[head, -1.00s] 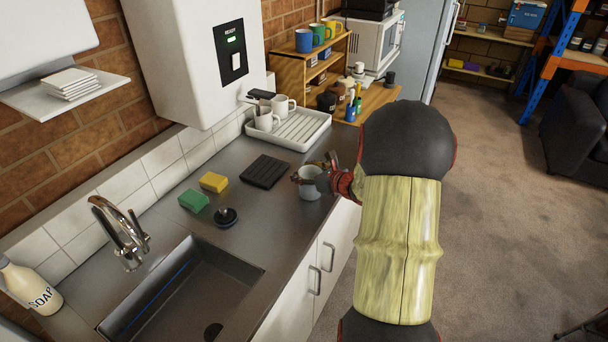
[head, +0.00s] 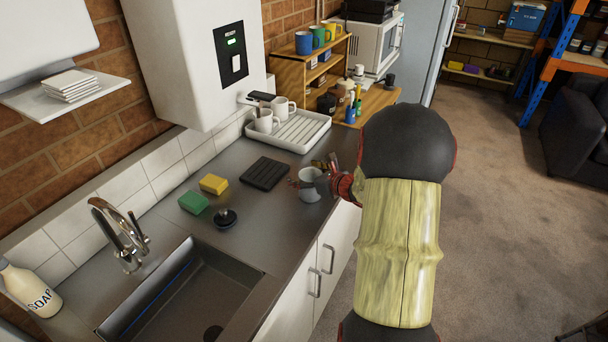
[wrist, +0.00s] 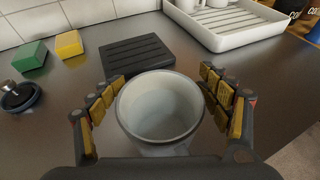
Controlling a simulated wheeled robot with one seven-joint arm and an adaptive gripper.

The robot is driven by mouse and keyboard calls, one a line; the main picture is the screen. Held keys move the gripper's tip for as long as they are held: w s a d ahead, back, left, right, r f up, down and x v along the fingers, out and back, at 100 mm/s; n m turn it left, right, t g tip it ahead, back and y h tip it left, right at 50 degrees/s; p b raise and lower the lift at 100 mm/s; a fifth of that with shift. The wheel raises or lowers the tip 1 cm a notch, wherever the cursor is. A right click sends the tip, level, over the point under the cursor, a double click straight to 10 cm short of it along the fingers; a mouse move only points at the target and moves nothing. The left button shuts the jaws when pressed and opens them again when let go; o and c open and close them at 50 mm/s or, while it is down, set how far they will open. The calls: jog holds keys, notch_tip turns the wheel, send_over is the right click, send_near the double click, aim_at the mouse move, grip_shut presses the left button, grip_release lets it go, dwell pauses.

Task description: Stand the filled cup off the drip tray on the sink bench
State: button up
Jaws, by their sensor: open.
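A pale grey-white cup (head: 309,193) stands upright on the sink bench (head: 232,248), near its front edge. In the wrist view the cup (wrist: 160,135) is seen from above; its inside is pale, and I cannot clearly tell the liquid level. My arm hides part of the bench to the right.
A green sponge (head: 193,202), a yellow sponge (head: 213,184) and a black plug (head: 226,218) lie on the bench left of the drip tray. The sink (head: 185,295) is at the front left. A white rack (head: 318,132) with mugs stands behind. Bare bench lies around the cup.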

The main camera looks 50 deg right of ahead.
jog(key=shift+r, duration=0.25)
jog(key=p+v, duration=0.4)
jog(key=v, duration=0.8)
jog(key=w+a+r+n+g+y, duration=0.1)
jog(key=a+r+n+g+y, duration=0.15)
jog(key=a+n, duration=0.8)
jog(key=w+a+r+n+g+y, duration=0.15)
jog(key=a+r+n+y, duration=0.35)
jog(key=a, duration=1.1)
jog(key=s+a+n+g+h, duration=0.2)
jog(key=s+a+n+g, duration=0.2)
jog(key=s+a+n, duration=0.65)
jog(key=s+r+n+h, duration=0.4)
jog(key=s+n, duration=0.1)
jog(key=n, duration=0.6)
jog(key=shift+a, duration=0.35)
